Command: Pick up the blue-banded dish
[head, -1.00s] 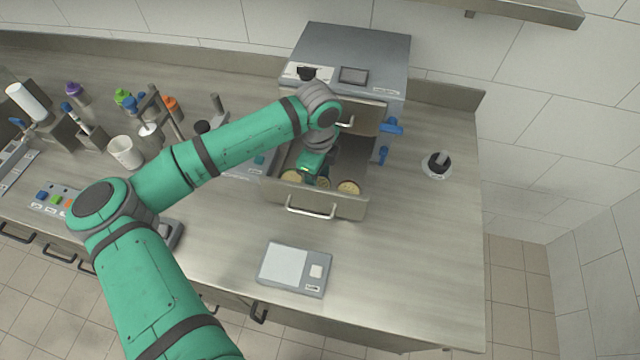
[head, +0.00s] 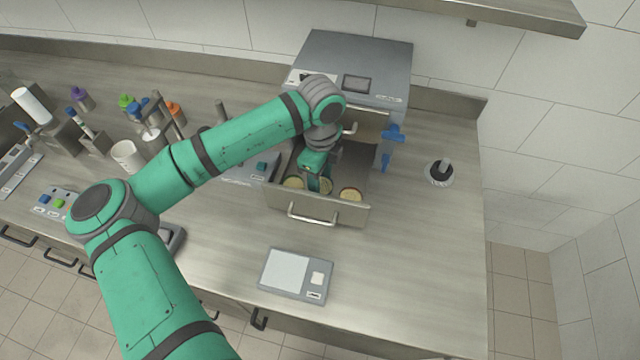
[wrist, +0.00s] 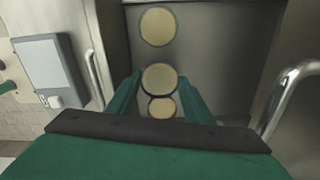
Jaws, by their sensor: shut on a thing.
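My gripper (wrist: 158,85) reaches down into an open drawer (head: 318,208). Its two green fingers are shut on the middle round dish (wrist: 160,78), which has a tan top and a dark rim. A third dish (wrist: 158,27) lies apart in the drawer. In the head view my gripper (head: 317,180) partly hides the middle dish; the left dish (head: 293,183) and right dish (head: 351,194) show beside it.
The drawer's front handle (head: 312,218) faces the counter. A scale (head: 296,274) lies in front. A white cup (head: 126,155) and bottles are left. The right counter is mostly clear.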

